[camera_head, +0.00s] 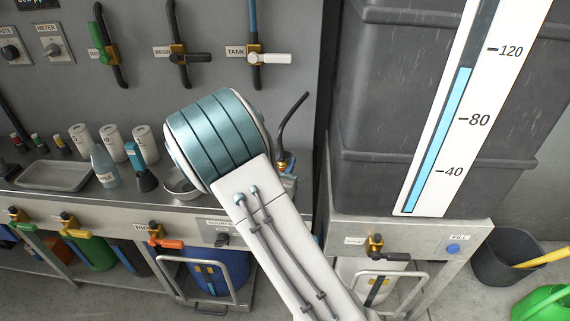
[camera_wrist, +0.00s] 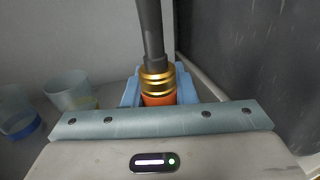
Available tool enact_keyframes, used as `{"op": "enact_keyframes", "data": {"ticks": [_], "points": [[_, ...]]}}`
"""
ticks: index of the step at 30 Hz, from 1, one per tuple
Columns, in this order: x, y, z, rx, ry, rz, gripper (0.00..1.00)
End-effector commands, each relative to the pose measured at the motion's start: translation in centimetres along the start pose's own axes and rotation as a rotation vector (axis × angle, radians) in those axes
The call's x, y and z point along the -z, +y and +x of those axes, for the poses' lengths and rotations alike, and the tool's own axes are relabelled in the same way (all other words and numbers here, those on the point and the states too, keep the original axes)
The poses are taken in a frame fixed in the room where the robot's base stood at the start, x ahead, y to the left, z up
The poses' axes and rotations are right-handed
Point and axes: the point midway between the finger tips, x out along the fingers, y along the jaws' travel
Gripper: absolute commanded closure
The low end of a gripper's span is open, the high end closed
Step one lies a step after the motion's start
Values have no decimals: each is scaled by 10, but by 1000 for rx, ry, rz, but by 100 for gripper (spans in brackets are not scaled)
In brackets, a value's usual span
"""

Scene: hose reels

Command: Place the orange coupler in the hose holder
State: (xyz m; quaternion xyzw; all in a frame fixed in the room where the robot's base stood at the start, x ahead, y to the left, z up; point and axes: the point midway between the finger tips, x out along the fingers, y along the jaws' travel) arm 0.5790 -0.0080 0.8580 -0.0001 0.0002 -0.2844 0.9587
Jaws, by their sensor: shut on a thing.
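The orange coupler (camera_wrist: 159,99) shows in the wrist view, with a ribbed brass collar above it and a dark hose (camera_wrist: 150,28) rising from that. The light blue fingers of my gripper (camera_wrist: 158,92) are shut around it, one on each side. In the head view my arm hides most of the gripper and the orange part. The brass collar (camera_head: 283,167) and the curved black hose (camera_head: 289,122) show just right of my arm, above the bench's right end. I cannot pick out the hose holder for certain; it may be hidden behind my arm or gripper.
A large dark tank (camera_head: 390,100) with a level gauge stands close on the right. The bench left of my arm carries a metal tray (camera_head: 56,176), white canisters (camera_head: 112,143), a bottle (camera_head: 103,167) and a bowl (camera_head: 179,184). Valve handles line the wall and bench front.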

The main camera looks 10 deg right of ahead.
Motion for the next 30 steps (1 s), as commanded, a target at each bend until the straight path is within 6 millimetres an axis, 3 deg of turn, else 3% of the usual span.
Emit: {"op": "enact_keyframes", "data": {"ticks": [12, 13, 15, 26, 30], "points": [[6, 0, 0, 0, 0, 1, 100], [5, 0, 0, 0, 0, 0, 67], [4, 0, 0, 0, 0, 0, 54], [4, 0, 0, -1, -1, 0, 54], [4, 1, -21, -3, 2, 0, 54]]}}
